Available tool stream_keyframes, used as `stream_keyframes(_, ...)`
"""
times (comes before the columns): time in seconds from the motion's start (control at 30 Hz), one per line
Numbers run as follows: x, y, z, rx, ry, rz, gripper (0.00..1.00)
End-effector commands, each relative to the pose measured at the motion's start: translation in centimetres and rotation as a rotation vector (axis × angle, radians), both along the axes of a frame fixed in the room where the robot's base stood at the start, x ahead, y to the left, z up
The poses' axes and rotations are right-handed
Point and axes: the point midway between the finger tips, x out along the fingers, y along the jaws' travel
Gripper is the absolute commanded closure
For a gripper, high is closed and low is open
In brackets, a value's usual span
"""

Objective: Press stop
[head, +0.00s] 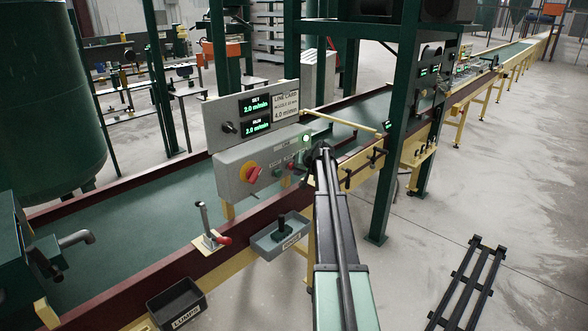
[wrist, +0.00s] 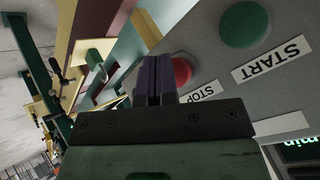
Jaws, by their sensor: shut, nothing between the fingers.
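The red stop button (wrist: 182,72) shows in the wrist view, partly hidden behind my fingers, with the STOP label (wrist: 197,93) beside it. The green start button (wrist: 243,24) with its START label (wrist: 272,60) is up and to the right. My gripper (wrist: 155,72) is shut and empty, its fingertips just left of the red button in the picture. I cannot tell whether they touch it. In the head view my gripper (head: 319,152) is at the right end of the grey control box (head: 232,178).
A red rotary switch on a yellow plate (head: 250,172) sits on the box's left. The display panel (head: 222,134) above reads 2.0 m/min for set and run. A green post (head: 388,170) stands right of my arm. A grey tray (head: 270,242) and a lever (head: 205,220) are below.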

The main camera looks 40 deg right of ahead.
Motion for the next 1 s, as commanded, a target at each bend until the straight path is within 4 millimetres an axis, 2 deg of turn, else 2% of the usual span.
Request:
stream_keyframes(0.53,0.5,0.1,0.0,0.000,0.000,0.000,1.00)
stream_keyframes(0.83,-1.2,-0.1,0.0,0.001,0.000,-0.001,1.00)
stream_keyframes(1.0,-1.4,-0.2,0.0,0.000,0.001,0.000,1.00)
